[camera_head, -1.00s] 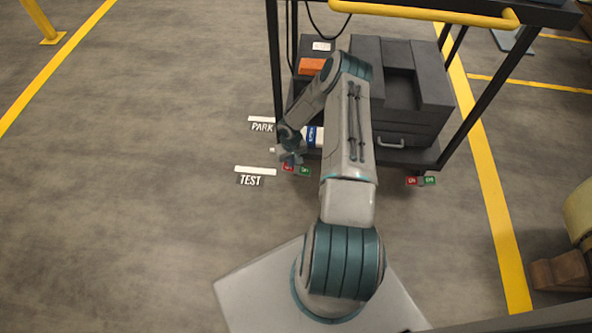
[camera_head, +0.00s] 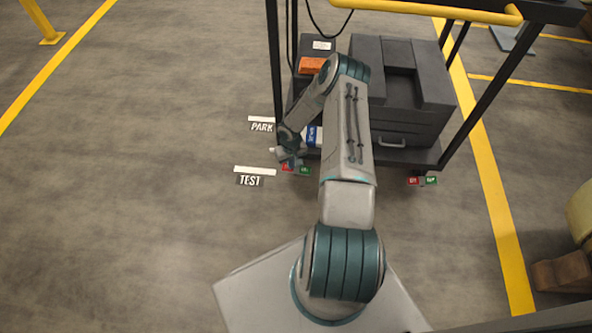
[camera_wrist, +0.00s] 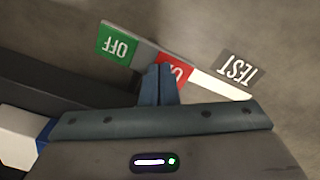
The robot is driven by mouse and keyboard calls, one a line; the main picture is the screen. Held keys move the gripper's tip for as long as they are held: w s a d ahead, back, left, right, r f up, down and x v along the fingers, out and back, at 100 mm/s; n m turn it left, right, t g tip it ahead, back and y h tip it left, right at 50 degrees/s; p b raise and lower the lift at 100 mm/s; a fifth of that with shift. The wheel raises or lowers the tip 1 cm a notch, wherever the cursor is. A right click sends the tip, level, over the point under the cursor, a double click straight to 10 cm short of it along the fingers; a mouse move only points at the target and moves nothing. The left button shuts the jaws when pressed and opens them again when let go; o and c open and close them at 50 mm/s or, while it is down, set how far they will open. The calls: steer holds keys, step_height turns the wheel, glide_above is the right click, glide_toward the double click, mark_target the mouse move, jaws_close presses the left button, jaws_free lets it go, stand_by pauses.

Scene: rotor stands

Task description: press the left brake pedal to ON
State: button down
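The left brake pedal has a red ON half (camera_head: 288,168) and a green OFF half (camera_head: 305,170), low at the cart's front left corner. In the wrist view the red ON half (camera_wrist: 177,70) is partly covered by my fingertips, and the green OFF half (camera_wrist: 118,45) is clear of them. My gripper (camera_head: 291,157) points down at the red half. Its two blue fingers (camera_wrist: 157,80) are together with nothing seen between them. Whether the tips touch the pedal I cannot tell.
The dark cart (camera_head: 400,155) has a yellow handle (camera_head: 440,14) and carries grey boxes and an orange block (camera_head: 312,65). A right pedal (camera_head: 422,181) sits at its other front corner. PARK (camera_head: 262,127) and TEST (camera_head: 250,180) floor marks lie left. The floor at left is free.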

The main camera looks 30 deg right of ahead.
steer(key=shift+f, duration=0.35)
steer(key=shift+r+p, duration=1.95)
steer(key=shift+r, duration=1.6)
steer(key=shift+s+d, duration=0.1)
steer(key=shift+s, duration=0.05)
